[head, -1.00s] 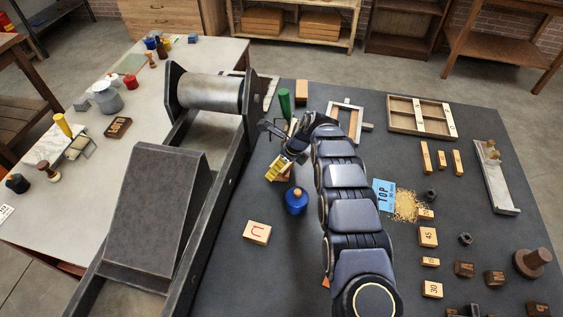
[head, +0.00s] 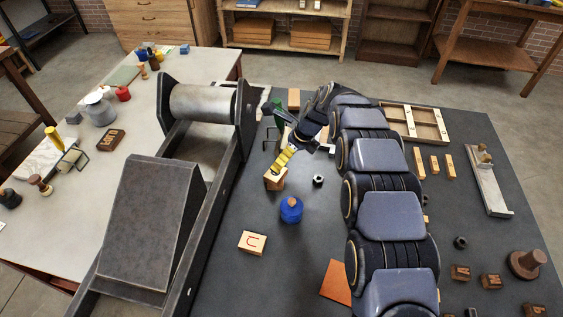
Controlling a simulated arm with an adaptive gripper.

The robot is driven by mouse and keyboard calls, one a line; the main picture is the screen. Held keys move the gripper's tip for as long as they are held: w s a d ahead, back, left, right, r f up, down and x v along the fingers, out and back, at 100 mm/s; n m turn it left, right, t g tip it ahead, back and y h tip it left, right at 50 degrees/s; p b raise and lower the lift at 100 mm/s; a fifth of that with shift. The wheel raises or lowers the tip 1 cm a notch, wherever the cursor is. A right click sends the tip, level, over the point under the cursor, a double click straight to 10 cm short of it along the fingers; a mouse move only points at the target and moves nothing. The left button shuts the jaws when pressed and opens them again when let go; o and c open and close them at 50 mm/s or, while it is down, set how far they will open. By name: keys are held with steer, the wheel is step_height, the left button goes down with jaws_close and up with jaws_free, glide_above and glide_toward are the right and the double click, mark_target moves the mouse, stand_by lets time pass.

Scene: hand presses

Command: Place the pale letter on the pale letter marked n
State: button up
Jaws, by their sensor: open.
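The pale letter marked n (head: 252,242) lies flat on the dark bench, its red mark looking like a U from here. Another pale wooden block (head: 275,181) stands further back, just below my gripper; its marking cannot be made out. My gripper (head: 281,166) is open, pointing down at this block with yellow on its fingers. The fingers are at or just above the block's top; I cannot tell whether they touch it. The arm comes in from the lower right.
A blue bottle-like object (head: 291,210) stands between the two pale blocks, to their right. A nut (head: 318,180) lies to its upper right. The large press (head: 150,220) borders the left side. An orange sheet (head: 336,283) lies in front. Bare bench surrounds the marked letter.

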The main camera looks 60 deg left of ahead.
steer(key=shift+v, duration=0.85)
steer(key=w+d+r+n, duration=0.1)
steer(key=w+d+r, duration=0.15)
steer(key=d, duration=0.25)
steer(key=w+d+r+n+h, duration=0.1)
steer(key=d+r, duration=0.3)
steer(key=d, duration=0.1)
steer(key=w+d+r+n, duration=0.1)
steer(key=w+d+r, duration=0.15)
steer(key=d, duration=0.35)
steer(key=s+d+r+n+h, duration=0.1)
steer(key=d+r+n, duration=0.15)
steer(key=d, duration=0.45)
steer(key=s+d+r+n, duration=0.1)
steer(key=d+r, duration=0.2)
steer(key=d, duration=0.5)
steer(key=s+d+r+n+h, duration=0.2)
steer(key=s+d+n, duration=0.5)
steer(key=s+d, duration=1.3)
steer(key=shift+s+d, duration=0.35)
steer(key=shift+d, duration=0.3)
